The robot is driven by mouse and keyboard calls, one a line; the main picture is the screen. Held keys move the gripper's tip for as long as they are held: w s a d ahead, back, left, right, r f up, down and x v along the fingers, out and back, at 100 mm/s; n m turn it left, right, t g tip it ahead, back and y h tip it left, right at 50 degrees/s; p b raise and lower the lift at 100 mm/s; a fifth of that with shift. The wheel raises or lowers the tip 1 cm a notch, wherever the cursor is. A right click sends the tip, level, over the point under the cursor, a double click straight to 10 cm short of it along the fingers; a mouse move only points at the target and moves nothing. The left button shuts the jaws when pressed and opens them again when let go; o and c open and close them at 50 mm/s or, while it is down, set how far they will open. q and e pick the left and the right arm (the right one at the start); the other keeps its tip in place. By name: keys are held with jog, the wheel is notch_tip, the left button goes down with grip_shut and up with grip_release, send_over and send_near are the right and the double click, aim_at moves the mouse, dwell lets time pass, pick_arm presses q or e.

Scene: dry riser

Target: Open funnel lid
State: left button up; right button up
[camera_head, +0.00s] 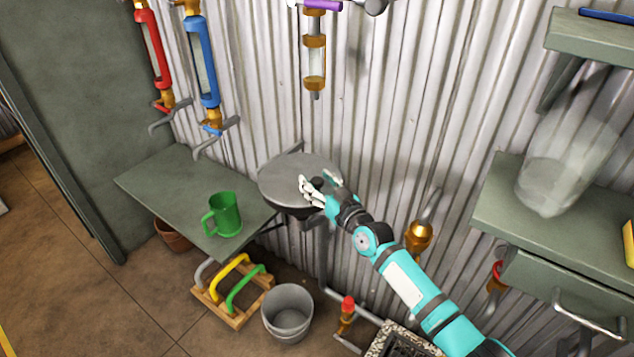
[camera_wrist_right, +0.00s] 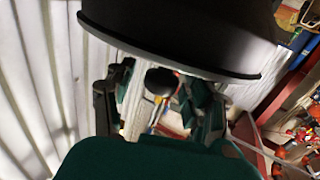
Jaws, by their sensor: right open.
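The funnel lid (camera_head: 290,172) is a grey round disc that lies flat over the funnel by the corrugated wall in the head view. My right gripper (camera_head: 321,184) is open at the lid's front right edge. In the right wrist view the dark rounded side and rim of the funnel or its lid (camera_wrist_right: 175,40) fill the top. There a dark round knob (camera_wrist_right: 161,81) shows between the open fingers of my right gripper (camera_wrist_right: 155,105); I cannot tell whether they touch it. The funnel's body is mostly hidden under the lid. My left gripper is not in view.
A green mug (camera_head: 228,216) stands on the grey shelf (camera_head: 165,185) left of the funnel. A grey bucket (camera_head: 287,318) and a rack with coloured handles (camera_head: 232,300) are on the floor below. A glass tube (camera_head: 314,65) hangs above the lid. A glass jar (camera_head: 565,160) stands at right.

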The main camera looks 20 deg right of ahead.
jog(key=shift+w, duration=0.15)
jog(key=shift+c, duration=0.2)
grip_shut()
jog(key=shift+a+f, duration=0.1)
dwell(0.3)
